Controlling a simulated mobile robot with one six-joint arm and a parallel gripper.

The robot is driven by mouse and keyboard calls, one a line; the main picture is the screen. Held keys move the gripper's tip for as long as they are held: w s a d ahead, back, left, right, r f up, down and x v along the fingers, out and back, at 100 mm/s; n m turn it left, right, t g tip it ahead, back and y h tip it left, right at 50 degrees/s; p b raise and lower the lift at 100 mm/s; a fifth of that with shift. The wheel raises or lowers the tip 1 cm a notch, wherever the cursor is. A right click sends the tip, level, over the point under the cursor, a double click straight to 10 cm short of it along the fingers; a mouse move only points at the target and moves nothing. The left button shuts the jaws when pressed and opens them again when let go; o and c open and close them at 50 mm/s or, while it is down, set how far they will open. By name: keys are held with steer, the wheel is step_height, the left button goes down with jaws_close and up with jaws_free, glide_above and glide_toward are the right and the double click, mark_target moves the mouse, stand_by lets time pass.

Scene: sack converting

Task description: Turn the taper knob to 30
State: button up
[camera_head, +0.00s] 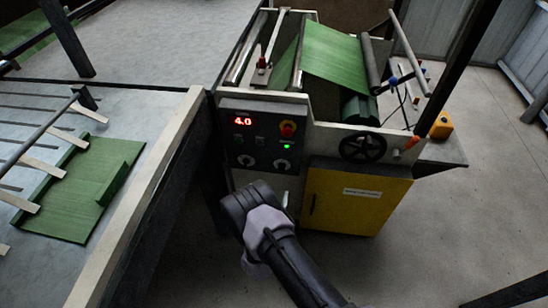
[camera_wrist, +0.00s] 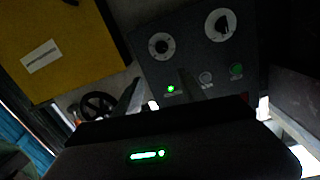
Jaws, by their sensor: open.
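A dark control panel (camera_head: 262,140) on the machine carries a red display (camera_head: 242,121) reading 4.0. Two round knobs with pale dials sit low on it, a left knob (camera_head: 245,160) and a right knob (camera_head: 282,164). The wrist view shows the panel turned over, with one knob (camera_wrist: 161,46) nearer my fingers and another knob (camera_wrist: 218,25) farther off. The labels are too small to read, so I cannot tell which is the taper knob. My gripper (camera_wrist: 160,78) is open and empty, apart from the knobs, just in front of the panel.
A red stop button (camera_head: 287,129) and a green lamp (camera_head: 286,146) are on the panel. A black handwheel (camera_head: 362,147) and yellow cabinet door (camera_head: 357,198) lie to the right. A pale-topped rail (camera_head: 150,183) runs on the left. Floor at right is clear.

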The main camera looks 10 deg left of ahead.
mark_target(281, 169)
steer(key=s+f+n+y, duration=0.1)
steer(key=s+f+n, duration=0.1)
steer(key=s+f, duration=0.15)
steer(key=shift+t, duration=0.4)
steer(key=w+b, duration=0.3)
steer(key=w, duration=0.5)
steer(key=w+b, duration=0.4)
steer(key=w, duration=0.5)
steer(key=shift+d, duration=0.2)
steer(key=shift+s, duration=0.1)
jaws_close()
